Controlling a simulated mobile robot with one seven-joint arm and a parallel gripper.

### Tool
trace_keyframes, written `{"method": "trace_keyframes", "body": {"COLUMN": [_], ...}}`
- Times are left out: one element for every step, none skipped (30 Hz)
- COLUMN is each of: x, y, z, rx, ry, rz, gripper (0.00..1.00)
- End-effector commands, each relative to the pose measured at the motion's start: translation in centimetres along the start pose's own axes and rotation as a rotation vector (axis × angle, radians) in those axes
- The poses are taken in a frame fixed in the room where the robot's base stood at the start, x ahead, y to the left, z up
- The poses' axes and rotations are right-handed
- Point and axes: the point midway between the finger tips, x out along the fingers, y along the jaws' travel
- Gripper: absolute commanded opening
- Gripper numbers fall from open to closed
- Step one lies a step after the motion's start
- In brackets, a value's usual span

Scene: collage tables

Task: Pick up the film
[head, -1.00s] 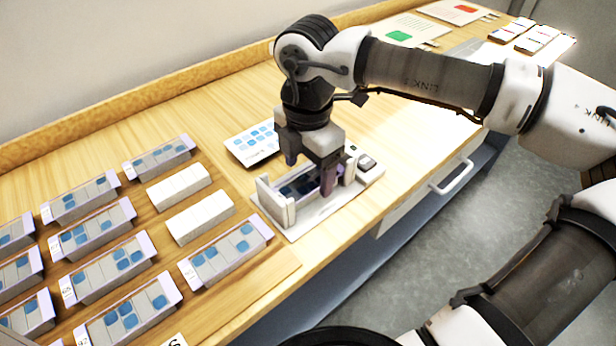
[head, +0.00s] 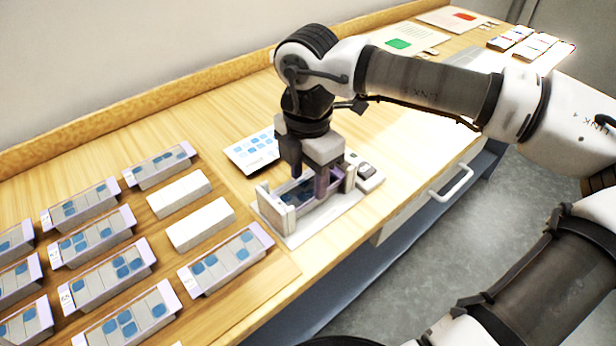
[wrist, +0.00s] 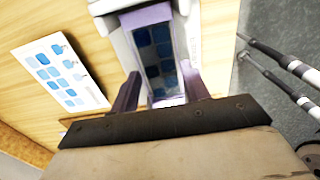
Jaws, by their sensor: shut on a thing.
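The film (head: 284,196) is a clear strip with blue squares and a pale purple end. It is in the white holder (head: 262,192) on the table, between the holder's upright ends. My gripper (head: 307,185) points down over the holder, its purple fingers shut on the film from both sides. In the wrist view the film (wrist: 155,48) runs away from between the fingertips (wrist: 160,92). My fingers hide part of it in the head view. I cannot tell whether it is lifted off the holder's base.
A card with blue squares (head: 250,150) lies behind the holder. Several similar strips, such as one at the near left (head: 226,262), and two white blocks (head: 200,224) stand to the left. Cards lie at the far right. The table's front edge is close to the holder.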

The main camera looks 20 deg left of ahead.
Motion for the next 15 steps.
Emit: {"method": "trace_keyframes", "body": {"x": [-0.4, -0.7, -1.1, -1.5, -1.9, -2.6, -3.2, -3.8, -4.6, -5.3, -6.0, -7.0, -7.7, -8.5, -9.5], "y": [0.0, 0.0, 0.0, 0.0, 0.0, 0.0, 0.0, 0.0, 0.1, 0.1, 0.0, 0.1, 0.1, 0.1, 0.1], "z": [0.1, 0.1, 0.1, 0.1, 0.1, 0.1, 0.1, 0.1, 0.1, 0.1, 0.1, 0.1, 0.1, 0.0, 0.1], "rx": [0.001, 0.001, 0.002, 0.002, 0.002, 0.002, 0.002, 0.002, 0.003, 0.003, 0.003, 0.003, 0.002, 0.002, 0.003], "ry": [-0.002, -0.002, -0.003, -0.002, -0.002, -0.004, -0.004, -0.004, -0.004, -0.004, -0.004, -0.004, -0.005, -0.003, -0.005], "rz": [0.001, 0.001, 0.002, 0.002, 0.002, 0.003, 0.002, 0.002, 0.003, 0.003, 0.002, 0.003, 0.003, 0.003, 0.002], "gripper": [0.25, 0.25, 0.25, 0.25, 0.25, 0.25, 0.25, 0.25, 0.25, 0.25, 0.25, 0.25, 0.25, 0.25, 0.25]}}
